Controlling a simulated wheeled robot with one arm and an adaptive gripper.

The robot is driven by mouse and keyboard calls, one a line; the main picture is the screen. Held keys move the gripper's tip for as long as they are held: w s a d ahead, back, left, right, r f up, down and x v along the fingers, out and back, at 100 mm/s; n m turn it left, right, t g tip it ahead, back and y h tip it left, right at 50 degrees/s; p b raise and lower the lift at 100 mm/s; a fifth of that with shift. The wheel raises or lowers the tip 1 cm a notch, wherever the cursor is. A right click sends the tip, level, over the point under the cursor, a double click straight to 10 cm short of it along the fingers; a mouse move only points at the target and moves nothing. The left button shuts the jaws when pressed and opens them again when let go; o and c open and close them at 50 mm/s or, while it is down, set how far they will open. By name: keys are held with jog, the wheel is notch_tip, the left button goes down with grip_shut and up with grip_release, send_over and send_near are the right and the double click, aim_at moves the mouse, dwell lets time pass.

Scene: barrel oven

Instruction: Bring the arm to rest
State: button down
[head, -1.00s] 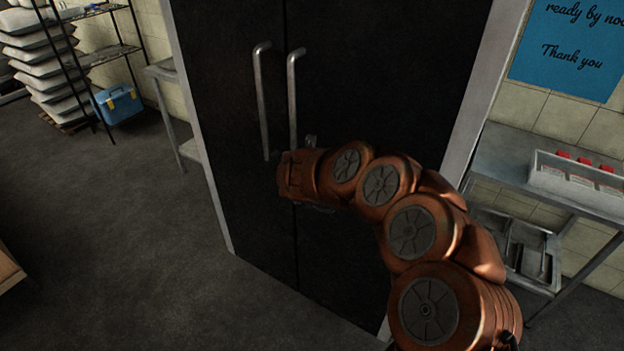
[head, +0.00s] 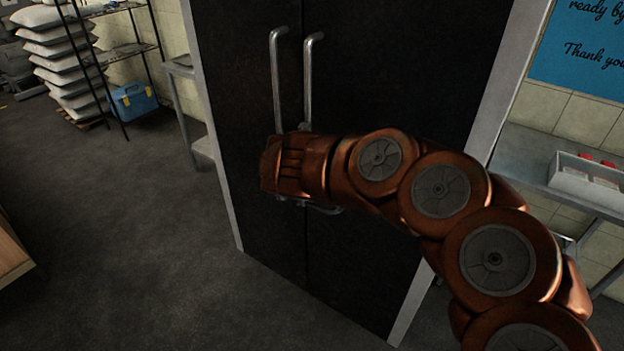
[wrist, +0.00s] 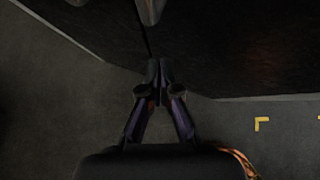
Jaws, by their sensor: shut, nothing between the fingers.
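My copper-coloured arm reaches in from the lower right of the head view, in front of a tall black double-door cabinet (head: 380,80). My gripper (wrist: 160,65) shows in the wrist view with its two dark fingers together, shut and empty. In the head view the fingers are hidden behind my wrist. The cabinet's two vertical metal handles, the left handle (head: 279,80) and the right handle (head: 310,85), are in the head view, with my wrist over their lower ends. I cannot tell how far the wrist is from the doors.
A steel table (head: 530,160) with a white bin (head: 572,178) stands right of the cabinet. At the back left are a black wire rack (head: 125,50), stacked white sacks (head: 65,60) and a blue cooler (head: 133,102). The dark floor (head: 120,230) on the left is clear.

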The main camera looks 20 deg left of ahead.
notch_tip(320, 180, up, 19)
jog(key=a+n+t+y, duration=0.1)
jog(key=n+t+y, duration=0.1)
jog(key=n+y, duration=0.5)
jog(key=s+d+r+n+g+y, duration=0.3)
jog(key=s+r+n, duration=0.35)
jog(key=n, duration=0.65)
jog(key=s+d+f+n+g+h, duration=0.3)
jog(key=s+d+f+n, duration=0.4)
jog(key=s+d+f, duration=0.3)
jog(key=s+d+f+n+g+h, duration=0.3)
jog(key=s+d+f+n, duration=0.5)
jog(key=d, duration=0.5)
jog(key=s+d+f+g+h, duration=0.2)
jog(key=s+d+f, duration=0.1)
jog(key=s+d, duration=0.4)
jog(key=s+d+f+g+h, duration=0.2)
jog(key=s+d+f+h, duration=0.1)
jog(key=s+d, duration=0.4)
jog(key=d, duration=0.3)
jog(key=shift+d+f+b, duration=0.2)
jog(key=shift+f+b, duration=0.1)
jog(key=shift+f, duration=0.1)
